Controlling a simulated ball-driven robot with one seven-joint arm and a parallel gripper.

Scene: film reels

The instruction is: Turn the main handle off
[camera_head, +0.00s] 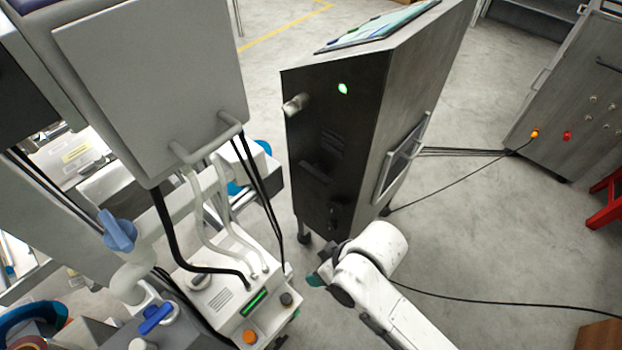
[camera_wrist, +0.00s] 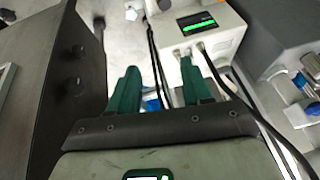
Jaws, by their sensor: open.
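A dark metal cabinet (camera_head: 345,140) stands at the centre of the head view with a small lit green lamp. A light grey handle (camera_head: 295,103) juts from its front near the upper left edge. I cannot tell for sure whether it is the main handle. Dark knobs (camera_head: 333,212) sit low on the same front; two also show at the left of the wrist view (camera_wrist: 74,68). My gripper (camera_head: 318,278) is in front of the cabinet's lower part, apart from it. In the wrist view its green fingers (camera_wrist: 159,66) are spread and hold nothing.
A white box with a green display (camera_head: 245,300) stands left of my gripper; it is ahead in the wrist view (camera_wrist: 205,25). Grey hoses and black cables hang above it. A blue valve lever (camera_head: 117,230) is further left. The floor right of the cabinet is mostly open, with a thin cable.

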